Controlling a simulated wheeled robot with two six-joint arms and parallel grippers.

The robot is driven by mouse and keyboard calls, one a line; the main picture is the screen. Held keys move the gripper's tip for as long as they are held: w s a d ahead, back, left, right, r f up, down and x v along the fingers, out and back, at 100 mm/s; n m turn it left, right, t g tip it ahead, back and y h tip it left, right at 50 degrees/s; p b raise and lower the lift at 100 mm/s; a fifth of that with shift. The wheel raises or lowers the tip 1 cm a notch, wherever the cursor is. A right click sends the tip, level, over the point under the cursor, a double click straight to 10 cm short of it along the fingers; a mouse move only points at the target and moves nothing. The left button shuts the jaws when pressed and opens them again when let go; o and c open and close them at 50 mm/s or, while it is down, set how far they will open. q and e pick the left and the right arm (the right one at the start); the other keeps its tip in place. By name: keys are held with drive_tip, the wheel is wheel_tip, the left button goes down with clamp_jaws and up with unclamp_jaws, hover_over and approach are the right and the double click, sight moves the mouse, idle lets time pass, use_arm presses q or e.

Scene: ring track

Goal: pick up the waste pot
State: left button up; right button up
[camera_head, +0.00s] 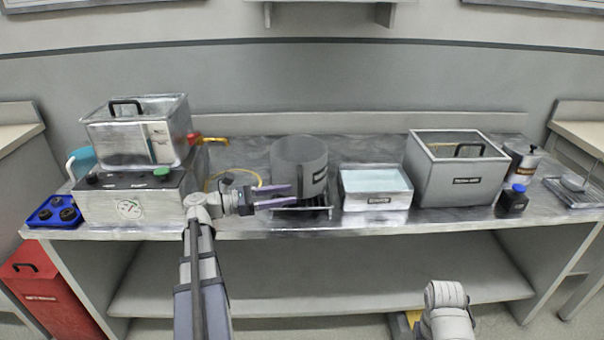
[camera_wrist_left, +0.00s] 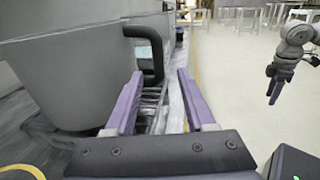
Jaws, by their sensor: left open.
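The waste pot (camera_head: 299,158) is a large grey cylinder with a dark label, standing on a dark rack at the middle of the bench. It also fills the upper left of the left wrist view (camera_wrist_left: 60,80). Its black handle (camera_wrist_left: 152,50) sticks out towards the bench front. My left gripper (camera_head: 290,196) is open at the pot's front left.
A white tray (camera_head: 377,200) with pale blue content stands right of the pot, then a grey open bin (camera_head: 459,190). A dark bottle with a blue cap (camera_head: 512,201) is further right. The lower shelf (camera_head: 320,296) is empty.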

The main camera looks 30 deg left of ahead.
use_arm(q)
drive_tip(key=shift+x, duration=3.95)
drive_tip(key=shift+c, duration=0.4)
clamp_jaws()
